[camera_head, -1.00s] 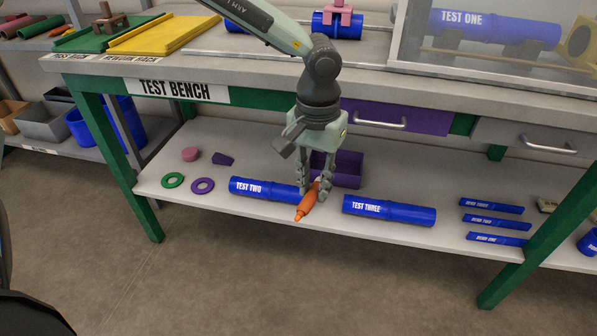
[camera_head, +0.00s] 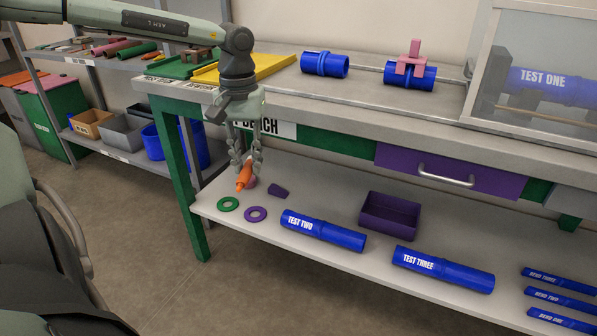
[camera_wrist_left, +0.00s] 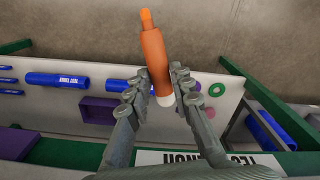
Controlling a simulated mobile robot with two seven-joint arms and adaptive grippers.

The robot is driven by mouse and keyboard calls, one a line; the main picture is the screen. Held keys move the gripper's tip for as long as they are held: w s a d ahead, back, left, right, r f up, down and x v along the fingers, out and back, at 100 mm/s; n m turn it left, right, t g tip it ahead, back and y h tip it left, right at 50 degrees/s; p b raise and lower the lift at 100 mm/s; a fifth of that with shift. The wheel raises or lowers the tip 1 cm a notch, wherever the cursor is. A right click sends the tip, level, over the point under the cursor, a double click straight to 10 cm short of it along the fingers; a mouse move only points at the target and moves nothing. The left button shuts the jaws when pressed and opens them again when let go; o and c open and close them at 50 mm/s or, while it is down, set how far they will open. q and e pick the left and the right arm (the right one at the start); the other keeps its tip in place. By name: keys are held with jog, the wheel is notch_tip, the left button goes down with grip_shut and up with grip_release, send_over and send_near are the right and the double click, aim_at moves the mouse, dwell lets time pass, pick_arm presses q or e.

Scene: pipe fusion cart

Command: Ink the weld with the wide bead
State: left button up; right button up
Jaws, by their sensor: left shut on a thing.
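My left gripper (camera_head: 247,168) is shut on an orange marker (camera_head: 243,178), held tip down in front of the bench's lower shelf at its left end. In the left wrist view the gripper (camera_wrist_left: 156,80) grips the marker (camera_wrist_left: 155,55) near its white end. Blue pipe TEST TWO (camera_head: 323,231) and pipe TEST THREE (camera_head: 443,270) lie on the lower shelf, apart from the gripper. Pipe TEST ONE (camera_head: 553,83) is behind the clear panel on the bench top. The bead widths are too small to tell. My right gripper is not in view.
A yellow rack (camera_head: 245,69) and blue pipe piece (camera_head: 325,64) stand above.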

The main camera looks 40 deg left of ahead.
pick_arm(q)
jog(key=shift+n, duration=0.6)
jog(key=shift+s+a+f, duration=0.2)
jog(key=shift+s+f, duration=0.4)
jog(key=shift+f, duration=0.15)
jog(key=shift+s+a+f, duration=0.15)
jog(key=shift+s+f, duration=0.4)
jog(key=shift+f, duration=0.2)
jog(key=shift+s+a+f, duration=0.2)
jog(key=shift+s+f, duration=0.4)
jog(key=shift+f, duration=0.15)
